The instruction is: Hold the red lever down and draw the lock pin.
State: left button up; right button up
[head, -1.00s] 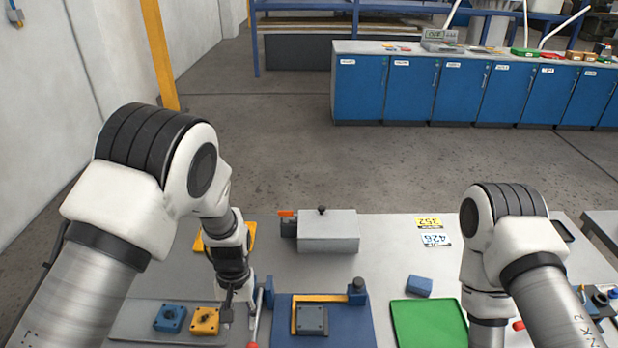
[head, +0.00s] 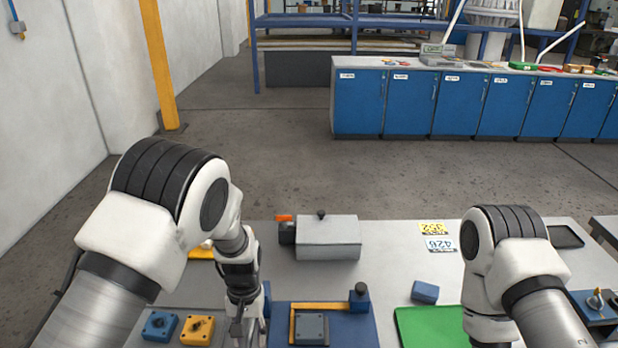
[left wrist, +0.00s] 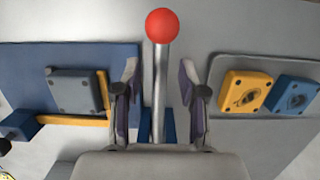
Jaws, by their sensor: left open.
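The lever has a red ball (left wrist: 162,25) on a bare metal shaft (left wrist: 160,75). In the left wrist view the shaft stands between the spread fingers of my left gripper (left wrist: 160,98), with a gap on both sides. The left gripper is low at the left of the blue base plate (head: 367,325) in the head view, where the lever is mostly hidden. A grey block (head: 312,327) beside a yellow bracket (head: 293,322) sits on that plate. A blue post with a dark knob (head: 360,288) stands at its back right; I cannot tell whether this is the lock pin. My right gripper is out of frame.
A blue block (head: 160,325) and a yellow block (head: 197,329) lie left of the left gripper. A grey box (head: 328,238) stands behind the plate. A green tray (head: 430,328) and a small blue block (head: 425,291) are to the right. The table between is clear.

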pick_arm(q)
grip_shut()
